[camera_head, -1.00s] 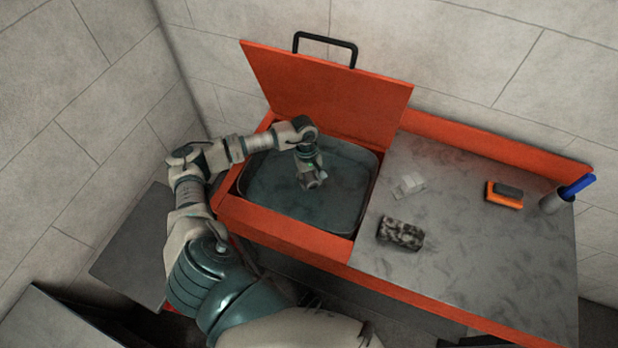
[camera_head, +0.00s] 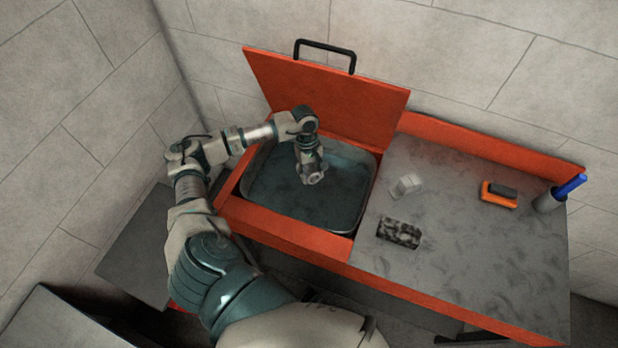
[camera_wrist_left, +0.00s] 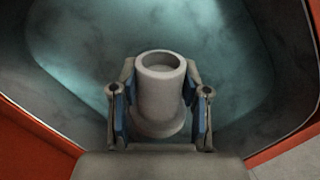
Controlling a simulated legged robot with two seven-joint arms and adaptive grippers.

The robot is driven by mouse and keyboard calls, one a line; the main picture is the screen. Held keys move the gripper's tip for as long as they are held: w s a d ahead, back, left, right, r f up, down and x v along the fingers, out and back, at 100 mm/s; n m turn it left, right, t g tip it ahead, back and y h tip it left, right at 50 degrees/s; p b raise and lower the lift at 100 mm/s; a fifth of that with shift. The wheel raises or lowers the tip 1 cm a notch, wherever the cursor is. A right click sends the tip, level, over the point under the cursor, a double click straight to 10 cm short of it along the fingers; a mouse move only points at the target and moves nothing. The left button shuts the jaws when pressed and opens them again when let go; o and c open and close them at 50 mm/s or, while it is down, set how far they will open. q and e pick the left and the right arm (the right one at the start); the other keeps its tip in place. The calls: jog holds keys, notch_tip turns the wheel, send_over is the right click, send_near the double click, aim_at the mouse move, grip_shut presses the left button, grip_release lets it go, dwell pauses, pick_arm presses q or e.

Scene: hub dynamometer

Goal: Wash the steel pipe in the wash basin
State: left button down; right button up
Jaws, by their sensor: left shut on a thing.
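The wash basin (camera_head: 335,213) is a dark rounded tub set in an orange frame, holding bluish liquid. My left gripper (camera_head: 313,178) points down over the basin, inside its rim. In the left wrist view the steel pipe (camera_wrist_left: 161,92), a grey hollow stepped cylinder, sits between the blue-padded fingers of the left gripper (camera_wrist_left: 160,112). The fingers are shut on it, with its open end visible. I cannot tell whether the pipe touches the liquid. In the head view the pipe is hard to make out against the gripper. My right gripper is not in view.
The orange lid (camera_head: 330,95) with a black handle stands open behind the basin. On the grey worktop (camera_head: 470,250) lie a mottled dark block (camera_head: 399,233), a pale clear block (camera_head: 406,185), an orange-and-black brush (camera_head: 499,194) and a blue-handled tool in a grey cup (camera_head: 547,201).

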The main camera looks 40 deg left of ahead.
aim_at(313, 172)
pick_arm(q)
jog(key=shift+r+p, duration=0.6)
jog(key=shift+r, duration=0.85)
jog(key=shift+r+p, duration=0.8)
jog(key=shift+r, duration=0.7)
jog(key=shift+r+p, duration=0.3)
jog(key=shift+r, duration=0.75)
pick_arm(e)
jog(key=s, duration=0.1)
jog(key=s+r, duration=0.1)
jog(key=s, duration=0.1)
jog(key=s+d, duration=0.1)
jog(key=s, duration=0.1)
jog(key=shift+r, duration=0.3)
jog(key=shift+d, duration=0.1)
pick_arm(q)
notch_tip(313, 172, up, 4)
jog(key=shift+p, duration=1.05)
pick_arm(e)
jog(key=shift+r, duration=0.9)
